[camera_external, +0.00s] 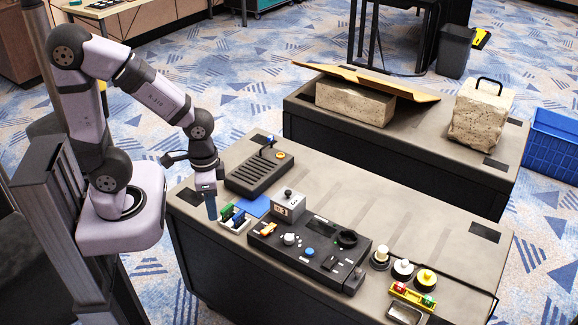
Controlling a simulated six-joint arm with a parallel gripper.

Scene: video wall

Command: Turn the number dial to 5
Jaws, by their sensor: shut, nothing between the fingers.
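A black control panel (300,258) lies on the grey table. It carries a white knob (289,239), a blue button (309,252), an orange switch (267,229) and a round black dial (347,239) at its far right corner. A small grey box with a dark knob on top (288,205) stands behind the panel. No numbers are readable, so I cannot tell which is the number dial or where it points. My gripper (211,212) points down, shut and empty, at the table's left edge. It is left of the panel and apart from the knobs.
Green, white and blue parts (235,217) lie just right of my gripper. A black slotted box with a lever (259,172) stands behind. Round buttons (402,270) and a yellow holder (412,295) are at right. The table's back middle is clear.

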